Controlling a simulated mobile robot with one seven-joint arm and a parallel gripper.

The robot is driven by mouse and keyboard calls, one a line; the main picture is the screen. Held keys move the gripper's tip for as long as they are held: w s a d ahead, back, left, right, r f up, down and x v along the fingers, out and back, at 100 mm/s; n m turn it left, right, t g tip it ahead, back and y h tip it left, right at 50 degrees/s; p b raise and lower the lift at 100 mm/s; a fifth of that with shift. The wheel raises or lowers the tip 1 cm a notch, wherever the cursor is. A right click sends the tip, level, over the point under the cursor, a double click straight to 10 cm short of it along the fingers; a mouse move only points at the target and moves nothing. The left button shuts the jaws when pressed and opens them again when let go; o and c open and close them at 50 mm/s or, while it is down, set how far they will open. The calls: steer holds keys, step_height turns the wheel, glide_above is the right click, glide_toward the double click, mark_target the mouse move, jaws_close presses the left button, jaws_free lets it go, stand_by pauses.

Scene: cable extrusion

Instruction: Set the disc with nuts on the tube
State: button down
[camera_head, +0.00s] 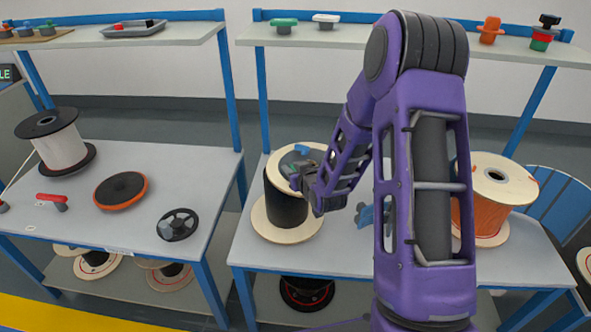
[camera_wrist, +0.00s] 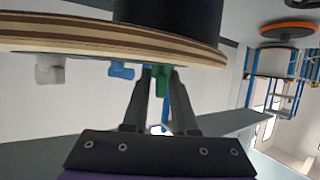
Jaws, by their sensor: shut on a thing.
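A plywood disc (camera_head: 303,149) is at the top of a black tube (camera_head: 285,207), which stands on a lower plywood disc (camera_head: 300,233) on the right table. Small coloured nuts show on its upper face. The wrist view, which looks inverted, shows the disc's edge (camera_wrist: 60,32) against the black tube (camera_wrist: 168,16), with a white nut (camera_wrist: 49,70), a blue nut (camera_wrist: 121,70) and a green nut (camera_wrist: 162,84). My gripper (camera_wrist: 160,82) is shut on the green nut. I cannot tell whether the disc is fully seated. My gripper in the head view (camera_head: 303,176) partly covers it.
An orange spool (camera_head: 488,205) stands to the right. Blue parts (camera_head: 368,214) lie between it and the tube, partly behind my arm. The left table holds a white spool (camera_head: 60,145), an orange-rimmed disc (camera_head: 121,190) and a black wheel (camera_head: 178,224).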

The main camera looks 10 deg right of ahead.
mark_target(269, 176)
steer(key=shift+w+a+b, duration=0.15)
steer(key=shift+a+b, duration=0.25)
steer(key=shift+a, duration=0.6)
steer(key=shift+w+a+b, duration=0.1)
steer(key=shift+a+b, duration=0.3)
steer(key=shift+a, duration=0.55)
steer(key=shift+a, duration=0.15)
steer(key=shift+w+a+b, duration=0.2)
steer(key=shift+a+b, duration=0.3)
steer(key=shift+a, duration=0.6)
steer(key=shift+w+b, duration=0.1)
steer(key=shift+b, duration=0.25)
steer(key=shift+f, duration=0.5)
steer(key=c, duration=1)
jaws_free()
